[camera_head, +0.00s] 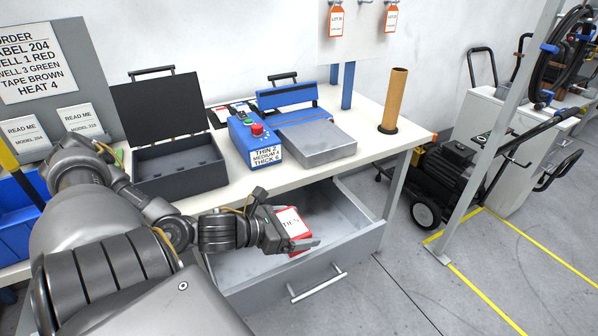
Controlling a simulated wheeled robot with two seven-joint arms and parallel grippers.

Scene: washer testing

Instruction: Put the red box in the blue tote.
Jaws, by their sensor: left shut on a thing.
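The red box (290,224) has a white label with dark print on its top. My left gripper (300,238) is shut on it, over the open grey drawer (346,243) under the bench. I cannot tell whether the box touches the drawer floor. A blue tote (14,222) stands at the left edge of the view, partly cut off and partly hidden by my left arm. My right gripper is not in view.
On the white bench (385,140) stand an open dark case (178,165), a blue sealer (252,140) with a red button, and a brown tube (395,98). A wheeled black machine (448,168) stands at right. Grey floor lies clear in front.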

